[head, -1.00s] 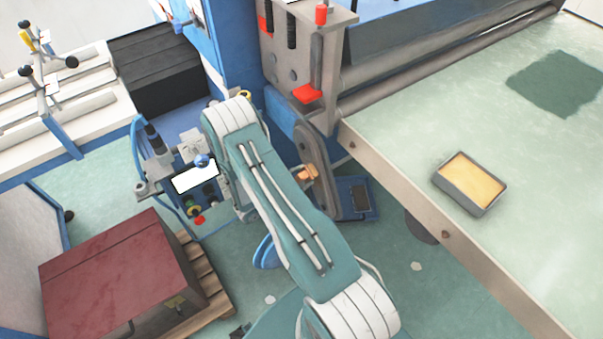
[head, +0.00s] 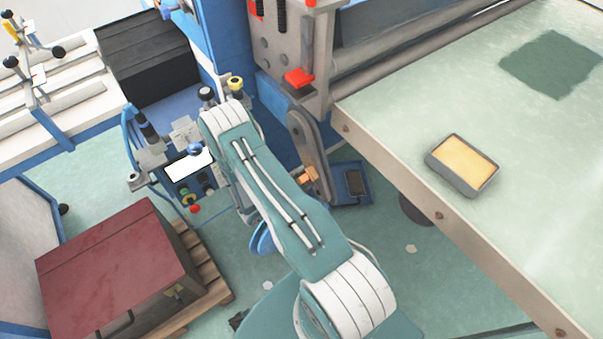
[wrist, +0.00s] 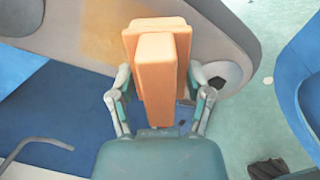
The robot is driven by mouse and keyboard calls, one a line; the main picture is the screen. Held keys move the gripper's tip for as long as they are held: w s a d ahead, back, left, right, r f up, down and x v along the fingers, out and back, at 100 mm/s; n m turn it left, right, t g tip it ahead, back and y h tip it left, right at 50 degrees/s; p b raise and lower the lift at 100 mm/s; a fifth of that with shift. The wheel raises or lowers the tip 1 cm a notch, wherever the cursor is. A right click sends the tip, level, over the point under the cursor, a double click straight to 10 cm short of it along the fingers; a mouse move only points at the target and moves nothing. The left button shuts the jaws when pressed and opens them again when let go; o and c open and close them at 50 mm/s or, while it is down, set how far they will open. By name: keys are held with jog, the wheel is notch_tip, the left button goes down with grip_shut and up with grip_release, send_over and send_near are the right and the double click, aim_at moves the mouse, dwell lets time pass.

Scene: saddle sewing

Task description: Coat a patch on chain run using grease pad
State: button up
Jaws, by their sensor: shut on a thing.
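An orange block, the grease pad (wrist: 157,65), is clamped between the fingers of my gripper (wrist: 157,90) in the wrist view. In the head view the pad (head: 309,175) shows small beside my arm, which hides the gripper. The long grey rounded chain run (wrist: 70,22) crosses the top of the wrist view behind the pad. A faint yellow-orange patch (wrist: 105,40) shows on its face, left of the pad. In the head view the chain run (head: 308,140) stands beside the machine frame. The pad overlaps its face in the picture; I cannot tell whether they touch.
A grey tray with a yellow filling (head: 463,165) sits on the pale table (head: 400,135), near a dark green patch (head: 552,64). A control panel (head: 188,163) stands left of my arm. A red-topped box (head: 115,265) is on a pallet. Blue machine parts flank the gripper.

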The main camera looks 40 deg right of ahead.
aim_at(305, 154)
jog(key=shift+w+d+r, duration=0.1)
jog(key=shift+w+r, duration=0.55)
jog(key=shift+r, duration=0.4)
jog(key=shift+w+r, duration=0.65)
jog(key=shift+r, duration=0.4)
jog(key=shift+w+d+r, duration=0.1)
jog(key=shift+w+r, duration=0.55)
jog(key=shift+r, duration=0.4)
jog(key=shift+a, duration=0.15)
jog(key=shift+w+a, duration=0.15)
jog(key=shift+a, duration=2.8)
jog(key=shift+a, duration=0.1)
jog(key=a, duration=0.2)
jog(key=shift+w+a, duration=0.1)
jog(key=shift+a, duration=0.3)
